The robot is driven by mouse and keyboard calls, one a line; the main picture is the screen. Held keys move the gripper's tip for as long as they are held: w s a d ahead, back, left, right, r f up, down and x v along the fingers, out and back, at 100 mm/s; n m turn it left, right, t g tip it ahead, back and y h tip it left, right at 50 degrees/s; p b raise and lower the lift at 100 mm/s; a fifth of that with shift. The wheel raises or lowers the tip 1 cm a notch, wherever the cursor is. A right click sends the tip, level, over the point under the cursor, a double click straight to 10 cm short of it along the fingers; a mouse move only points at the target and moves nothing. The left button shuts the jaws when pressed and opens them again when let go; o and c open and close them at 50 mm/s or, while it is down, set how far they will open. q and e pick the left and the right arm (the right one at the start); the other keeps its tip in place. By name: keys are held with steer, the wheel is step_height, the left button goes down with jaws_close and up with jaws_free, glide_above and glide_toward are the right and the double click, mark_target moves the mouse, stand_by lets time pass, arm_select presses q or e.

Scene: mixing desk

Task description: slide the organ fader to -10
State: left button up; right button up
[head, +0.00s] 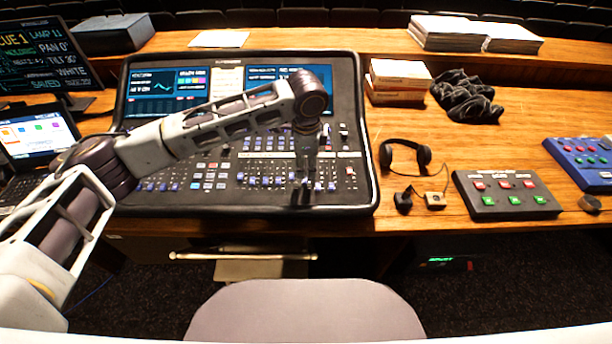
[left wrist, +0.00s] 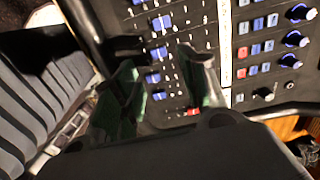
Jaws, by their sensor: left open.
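The mixing desk (head: 367,180) stands on the wooden desk, with rows of blue-capped faders (head: 253,181) along its front part. The labels are too small to read, so I cannot tell which fader is the organ one. My left gripper (head: 303,191) is over the lower right faders, pointing down and hiding some of them. In the left wrist view my left gripper (left wrist: 160,88) has its two fingers apart, with blue fader caps (left wrist: 152,78) and a red cap (left wrist: 193,112) close by. I cannot tell whether a finger touches a cap. My right gripper is out of view.
Headphones (head: 405,155) and a control box with red and green buttons (head: 507,194) lie right of the mixing desk. A laptop (head: 38,135) stands at the left. A chair back (head: 305,310) is in front.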

mark_target(306, 180)
arm_select(q)
steer(key=shift+w+f, duration=0.15)
steer(key=shift+f, duration=1.5)
steer(key=shift+w+f, duration=0.15)
steer(key=shift+f, duration=1.45)
jaws_close()
